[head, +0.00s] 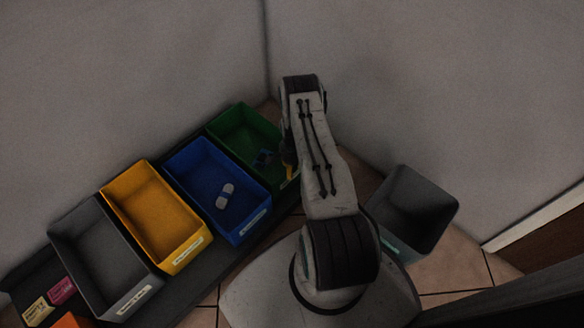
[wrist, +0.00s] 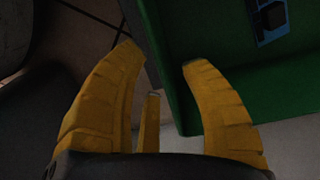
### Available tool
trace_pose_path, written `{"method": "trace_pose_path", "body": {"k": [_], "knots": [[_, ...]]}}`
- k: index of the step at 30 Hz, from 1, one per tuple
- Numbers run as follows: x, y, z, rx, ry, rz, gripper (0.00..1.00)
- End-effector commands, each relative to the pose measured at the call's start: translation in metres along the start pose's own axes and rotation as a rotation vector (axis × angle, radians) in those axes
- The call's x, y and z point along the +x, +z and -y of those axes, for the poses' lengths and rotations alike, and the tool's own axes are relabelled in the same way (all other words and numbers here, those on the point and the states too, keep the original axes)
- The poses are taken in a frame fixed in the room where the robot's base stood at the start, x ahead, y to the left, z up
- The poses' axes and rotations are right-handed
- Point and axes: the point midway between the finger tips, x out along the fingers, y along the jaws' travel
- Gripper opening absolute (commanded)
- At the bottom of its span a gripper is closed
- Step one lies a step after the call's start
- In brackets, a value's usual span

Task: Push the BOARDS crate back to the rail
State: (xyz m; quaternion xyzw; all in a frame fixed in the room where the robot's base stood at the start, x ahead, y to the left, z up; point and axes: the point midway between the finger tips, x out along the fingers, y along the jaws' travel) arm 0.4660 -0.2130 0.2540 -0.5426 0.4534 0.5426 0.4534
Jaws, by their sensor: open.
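A green crate (head: 238,119) stands at the far right end of the crate row, holding a small blue circuit board (head: 265,156). Its front is partly hidden behind my arm, and I cannot read a label on it. In the wrist view the crate wall (wrist: 181,99) and the board (wrist: 270,20) fill the upper right. My gripper (wrist: 160,62) is open and empty, its yellow fingers apart. The right finger overlaps the green wall in view; I cannot tell if they touch. In the head view only a bit of yellow finger (head: 289,170) shows beside the crate's front.
Blue (head: 186,151), yellow (head: 118,184) and grey (head: 74,216) crates stand left of the green one on a dark shelf (head: 197,287). A white-and-grey capsule-shaped item (head: 225,196) lies in the blue crate. A grey bin (head: 418,213) stands on the tiled floor at right. Walls close the back.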

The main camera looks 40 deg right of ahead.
Motion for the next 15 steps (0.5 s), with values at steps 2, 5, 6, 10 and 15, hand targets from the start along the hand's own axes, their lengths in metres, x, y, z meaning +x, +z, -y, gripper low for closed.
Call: {"method": "trace_pose_path", "body": {"k": [2, 5, 6, 10, 15], "knots": [[0.002, 0.000, 0.000, 0.000, 0.000, 0.000, 0.41], [0.007, 0.000, 0.000, 0.000, 0.000, 0.000, 0.41], [0.011, 0.000, 0.000, 0.000, 0.001, 0.000, 0.41], [0.027, 0.000, -0.001, 0.000, 0.001, 0.000, 0.41], [0.047, 0.000, -0.001, 0.000, 0.000, 0.000, 0.41]]}}
